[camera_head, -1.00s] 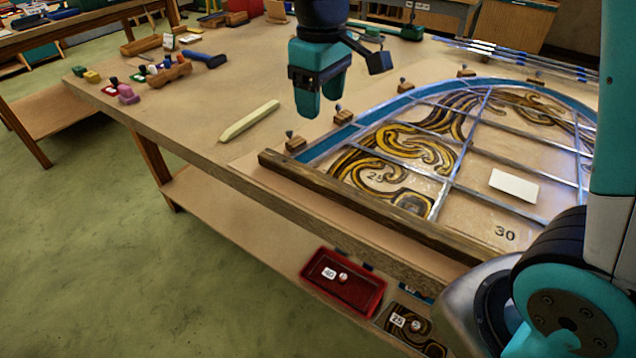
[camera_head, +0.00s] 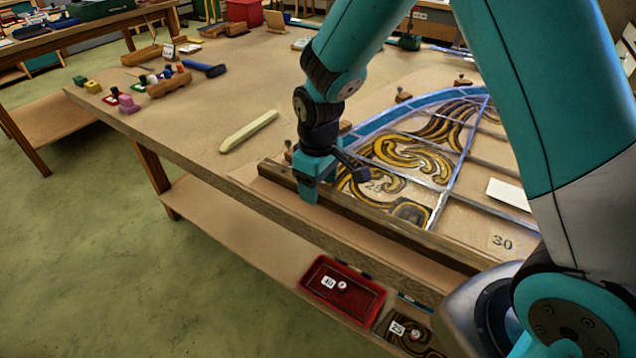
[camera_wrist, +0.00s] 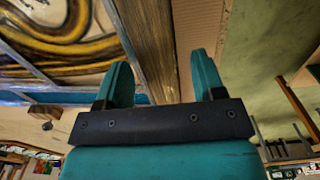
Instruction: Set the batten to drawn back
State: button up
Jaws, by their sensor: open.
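The batten is a long dark wooden bar (camera_head: 410,233) along the near edge of the leaded panel (camera_head: 468,190) on the bench. My gripper (camera_head: 309,192) is down at the batten near its left end. In the wrist view the batten (camera_wrist: 155,40) runs between the two teal fingers of my gripper (camera_wrist: 160,72), which stand apart, one to each side of it. My gripper is open. Whether either finger touches the wood cannot be told.
A pale stick (camera_head: 249,132) lies left of the panel. A wooden rack (camera_head: 169,84) and a blue-handled tool (camera_head: 204,69) lie at the back left. A red tray (camera_head: 343,288) is on the lower shelf. Small wooden blocks stand around the panel's rim. The left bench top has free room.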

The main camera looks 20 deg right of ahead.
aim_at(306, 211)
jog(key=shift+f, duration=0.35)
grip_shut()
jog(key=shift+n, duration=0.3)
jog(key=shift+s+a, duration=0.65)
jog(key=shift+a, duration=0.3)
jog(key=shift+s+a, duration=0.65)
jog(key=shift+a, duration=0.3)
grip_release()
jog(key=shift+r, duration=0.1)
